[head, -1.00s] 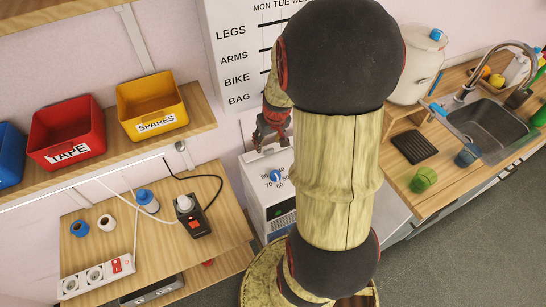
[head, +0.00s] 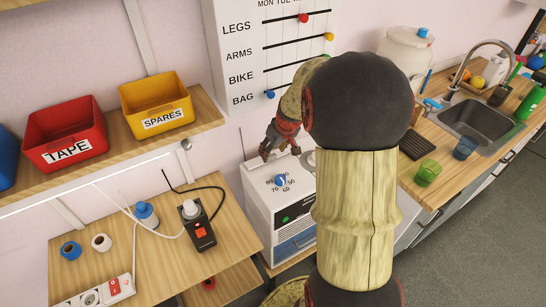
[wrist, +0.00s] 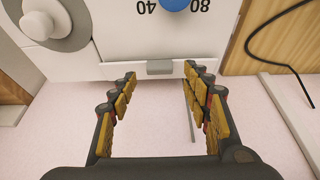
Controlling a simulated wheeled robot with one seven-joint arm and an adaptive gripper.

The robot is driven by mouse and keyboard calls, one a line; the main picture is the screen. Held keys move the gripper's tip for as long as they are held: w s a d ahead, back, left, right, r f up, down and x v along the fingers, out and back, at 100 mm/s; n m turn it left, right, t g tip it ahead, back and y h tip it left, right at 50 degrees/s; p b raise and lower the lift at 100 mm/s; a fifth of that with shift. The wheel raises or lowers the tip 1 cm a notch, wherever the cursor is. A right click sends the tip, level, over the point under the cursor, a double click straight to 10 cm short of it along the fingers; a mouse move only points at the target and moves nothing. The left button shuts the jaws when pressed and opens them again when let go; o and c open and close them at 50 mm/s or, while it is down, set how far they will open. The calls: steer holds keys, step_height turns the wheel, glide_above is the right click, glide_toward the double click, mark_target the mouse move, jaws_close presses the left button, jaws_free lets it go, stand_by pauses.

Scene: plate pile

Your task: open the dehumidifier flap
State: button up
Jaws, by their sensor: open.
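The dehumidifier is a white box (head: 262,203) with a blue dial (head: 281,181) on its sloping top, standing below the wall chart. The dial also shows upside down at the top of the wrist view (wrist: 174,4). A small grey tab (wrist: 159,67) sits on the edge of a white panel (wrist: 125,48), which looks like the flap. My gripper (head: 281,153) is above the back of the dehumidifier. In the wrist view my gripper (wrist: 159,75) is open and empty, with its fingertips on either side of the grey tab. I cannot tell whether they touch the panel.
A wooden table (head: 120,225) with a power strip (head: 100,292) and a black cable (head: 222,205) is left of the dehumidifier. A shelf with red (head: 65,135) and yellow (head: 157,105) bins hangs above. The sink counter (head: 415,185) is to the right.

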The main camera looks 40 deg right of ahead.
mark_target(272, 156)
steer(key=shift+b+x, duration=0.3)
steer(key=shift+x, duration=1.35)
steer(key=shift+c, duration=0.5)
steer(key=c, duration=1)
